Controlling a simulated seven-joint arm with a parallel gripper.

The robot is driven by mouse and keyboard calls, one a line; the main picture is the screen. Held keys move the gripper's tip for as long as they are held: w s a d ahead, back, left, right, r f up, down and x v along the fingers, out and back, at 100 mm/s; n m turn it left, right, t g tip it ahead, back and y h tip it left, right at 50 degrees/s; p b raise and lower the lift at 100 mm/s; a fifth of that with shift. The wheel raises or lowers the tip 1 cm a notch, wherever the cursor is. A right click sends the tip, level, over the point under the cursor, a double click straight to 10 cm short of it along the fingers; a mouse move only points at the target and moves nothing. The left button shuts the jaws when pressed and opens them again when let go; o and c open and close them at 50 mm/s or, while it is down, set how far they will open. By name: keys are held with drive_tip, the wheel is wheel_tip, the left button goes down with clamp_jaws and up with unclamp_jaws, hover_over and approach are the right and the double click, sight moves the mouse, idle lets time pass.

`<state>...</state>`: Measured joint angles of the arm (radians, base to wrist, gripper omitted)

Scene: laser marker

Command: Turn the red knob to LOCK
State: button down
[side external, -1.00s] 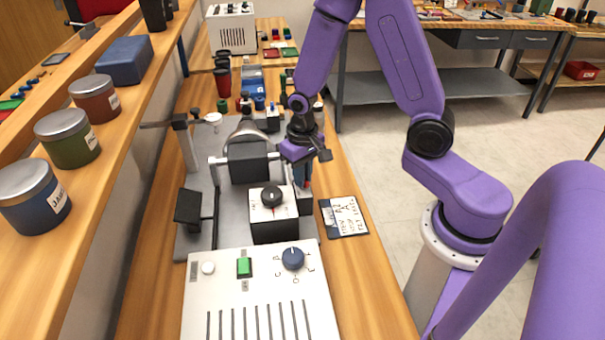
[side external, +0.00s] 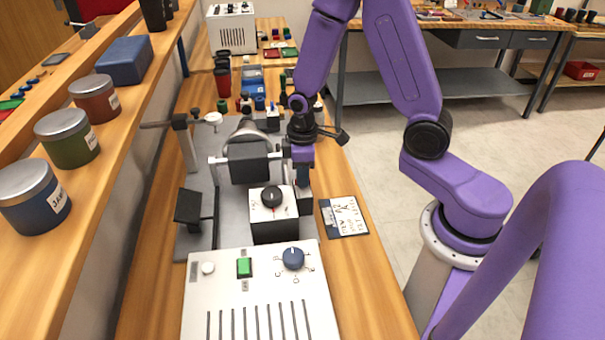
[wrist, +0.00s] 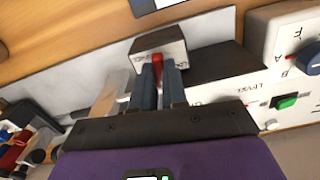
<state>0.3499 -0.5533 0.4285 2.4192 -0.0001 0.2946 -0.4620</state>
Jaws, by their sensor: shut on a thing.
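The red knob (wrist: 158,60) shows in the wrist view as a narrow red grip on the face of a small block (wrist: 172,48) with a white front. My gripper (wrist: 159,78) has its two dark fingers closed on either side of the knob. Dark lettering sits on the block left of the knob, too small and partly covered to read. In the side view my gripper (side external: 303,183) points down just right of the machine's central column, and the knob is hidden there.
A white-topped box with a black dial (side external: 271,197) stands left of my gripper. In front is a white control panel (side external: 225,285) with a green button (side external: 244,267) and blue knob (side external: 293,258). A label card (side external: 345,216) lies to the right on the wooden bench.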

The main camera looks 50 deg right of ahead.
drive_tip(key=shift+n, duration=0.6)
drive_tip(key=c, duration=1.4)
unclamp_jaws()
drive_tip(key=shift+c, duration=0.2)
drive_tip(key=shift+r, duration=0.15)
wheel_tip(320, 180, up, 17)
drive_tip(key=shift+r, duration=0.2)
wheel_tip(320, 180, up, 7)
drive_tip(key=shift+a+f, duration=0.1)
drive_tip(key=shift+f, duration=0.05)
